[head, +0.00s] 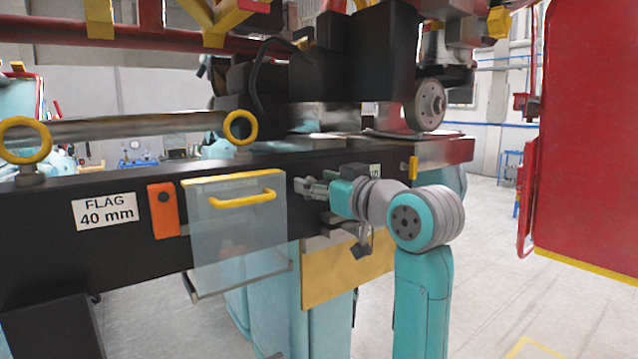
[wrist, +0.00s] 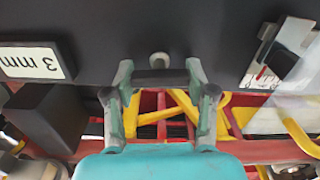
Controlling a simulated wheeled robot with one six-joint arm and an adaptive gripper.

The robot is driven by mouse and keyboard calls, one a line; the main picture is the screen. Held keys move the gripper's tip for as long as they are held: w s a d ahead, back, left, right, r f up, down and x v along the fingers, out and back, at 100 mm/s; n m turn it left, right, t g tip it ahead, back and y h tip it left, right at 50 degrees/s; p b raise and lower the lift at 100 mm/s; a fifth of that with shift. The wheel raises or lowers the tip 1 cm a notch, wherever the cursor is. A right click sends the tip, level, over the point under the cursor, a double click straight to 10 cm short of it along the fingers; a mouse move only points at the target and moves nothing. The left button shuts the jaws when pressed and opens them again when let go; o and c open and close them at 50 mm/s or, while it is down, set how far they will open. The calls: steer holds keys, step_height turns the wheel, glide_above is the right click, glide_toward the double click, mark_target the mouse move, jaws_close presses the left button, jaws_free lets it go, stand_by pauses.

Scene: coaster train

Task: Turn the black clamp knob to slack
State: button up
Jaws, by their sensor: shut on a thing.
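My gripper (wrist: 160,78) reaches the side of the black beam. Its two fingertips are on either side of a short black bar, the black clamp knob (wrist: 160,76), and are shut on it. A small grey round end (wrist: 159,59) shows just past the bar, against the beam. In the head view my gripper (head: 312,188) is at the beam, right of the clear panel; the knob there is too small and covered to make out. I cannot tell the clamp's tightness.
The clear panel (head: 235,235) with a yellow handle (head: 243,199) hangs just left of my gripper. An orange plate (head: 163,211) and a "FLAG 40 mm" label (head: 105,211) are further left. A black block (wrist: 45,115) juts out close by. A red panel (head: 590,140) stands right.

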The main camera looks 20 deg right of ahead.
steer(key=n, duration=0.4)
steer(key=shift+a, duration=0.1)
steer(key=n, duration=0.4)
steer(key=shift+n, duration=0.4)
steer(key=n, duration=0.4)
steer(key=shift+a+f, duration=0.1)
steer(key=shift+f, duration=0.05)
steer(key=shift+n, duration=1.9)
steer(key=shift+f, duration=0.1)
steer(key=o, duration=1.2)
steer(key=shift+c, duration=0.2)
steer(key=shift+s, duration=0.1)
